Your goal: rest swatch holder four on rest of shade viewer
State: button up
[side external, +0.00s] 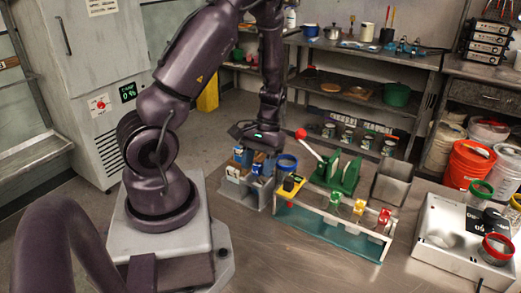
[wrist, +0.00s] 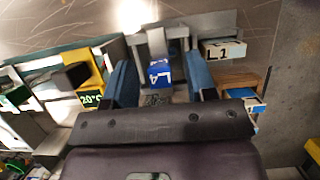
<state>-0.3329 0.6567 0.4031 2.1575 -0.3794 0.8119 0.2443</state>
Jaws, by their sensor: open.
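A small blue-and-white holder marked L4 (wrist: 160,72) stands upright in the grey stand; it also shows in the side view (side external: 257,168). My gripper (wrist: 158,62) is open above it, its two blue-padded fingers on either side with gaps between. In the side view my gripper (side external: 256,146) points down over the stand, and its fingertips are hard to make out. A holder marked L1 (wrist: 221,51) sits at the right in the wrist view. I cannot tell for certain which thing is the shade viewer or its rest.
A yellow unit with a 20°C display (wrist: 91,98) is close left of my fingers. A teal trough with a white rail (side external: 330,236), a green press with a red-knobbed lever (side external: 341,176) and a white box (side external: 440,235) stand to the right.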

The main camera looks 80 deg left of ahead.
jog(key=v, duration=1.2)
jog(key=shift+r, duration=0.25)
jog(key=s+d+r+m+t+y, duration=0.1)
jog(key=s+d+r+m+t, duration=0.1)
jog(key=d+r+m+t, duration=0.2)
jog(key=s+d+r+m+t+y, duration=0.2)
jog(key=d+r+m+t, duration=0.2)
jog(key=d+r, duration=0.6)
jog(key=d+m, duration=0.1)
jog(key=d, duration=0.4)
jog(key=shift+s+d+r+t, duration=0.15)
jog(key=shift+s+d+t, duration=0.15)
jog(key=shift+t, duration=0.1)
